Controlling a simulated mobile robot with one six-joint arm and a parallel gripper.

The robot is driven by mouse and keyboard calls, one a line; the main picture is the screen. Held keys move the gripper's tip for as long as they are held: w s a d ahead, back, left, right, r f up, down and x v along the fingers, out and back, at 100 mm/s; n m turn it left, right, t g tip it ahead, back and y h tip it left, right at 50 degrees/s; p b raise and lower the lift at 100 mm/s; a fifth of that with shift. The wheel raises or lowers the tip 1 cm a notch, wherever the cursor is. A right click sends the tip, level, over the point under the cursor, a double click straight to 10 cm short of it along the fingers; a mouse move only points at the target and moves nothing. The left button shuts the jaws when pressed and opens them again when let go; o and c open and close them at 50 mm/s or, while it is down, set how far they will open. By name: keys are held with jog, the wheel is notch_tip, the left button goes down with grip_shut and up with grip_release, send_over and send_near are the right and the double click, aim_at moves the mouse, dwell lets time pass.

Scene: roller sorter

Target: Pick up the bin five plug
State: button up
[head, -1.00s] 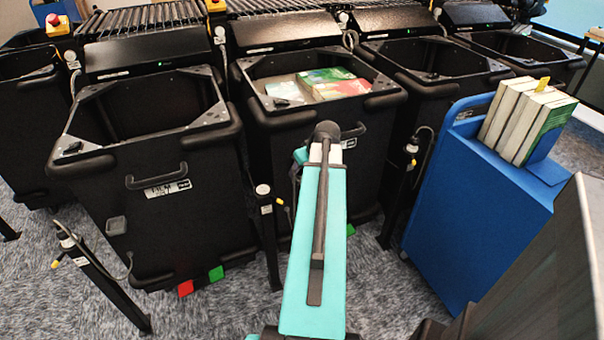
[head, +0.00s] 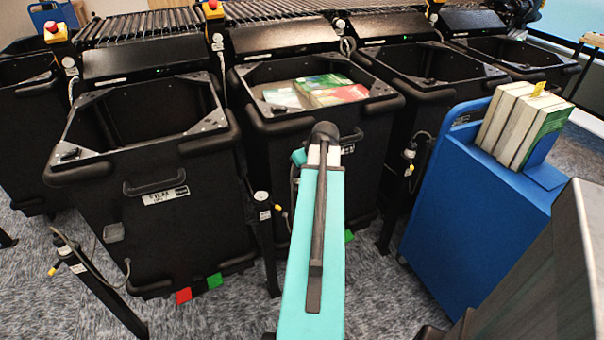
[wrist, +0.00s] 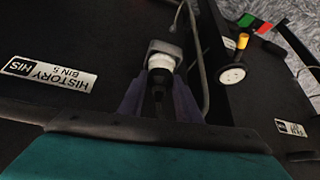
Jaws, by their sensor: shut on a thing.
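In the wrist view, my gripper (wrist: 160,100) has its purple fingers closed around the bin five plug (wrist: 160,63), a dark body with a white collar. The plug's front meets a grey square fitting (wrist: 165,47) on the black bin wall. I cannot tell whether it is still seated there. The label (wrist: 50,74) beside it reads "HISTORY BIN 5". A grey cable (wrist: 196,65) runs just right of the fingers. In the head view, my teal arm reaches toward the middle black bin (head: 262,120), which holds books (head: 315,88); my gripper and the plug are hidden there.
A post with a round white top (wrist: 231,75) and yellow-tipped connector (wrist: 242,41) stands close right of my gripper. The FILM bin (head: 150,235) is to the left. A blue book cart (head: 480,210) stands to the right. Thin black posts (head: 268,240) stand between bins.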

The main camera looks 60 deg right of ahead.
jog(key=shift+r, duration=0.9)
jog(key=s+a, duration=0.1)
jog(key=s+a+b, duration=0.1)
jog(key=a, duration=0.1)
jog(key=a+b, duration=0.1)
jog(key=a, duration=0.1)
jog(key=shift+s, duration=0.4)
jog(key=b, duration=0.3)
jog(key=shift+s+a+r, duration=0.1)
jog(key=shift+s+a, duration=0.05)
jog(key=shift+a, duration=0.05)
jog(key=s+a+r+b, duration=0.1)
jog(key=s+a+b, duration=0.3)
jog(key=b, duration=1.6)
jog(key=shift+s+a+r, duration=0.15)
jog(key=shift+s+a, duration=0.2)
jog(key=shift+a, duration=1.8)
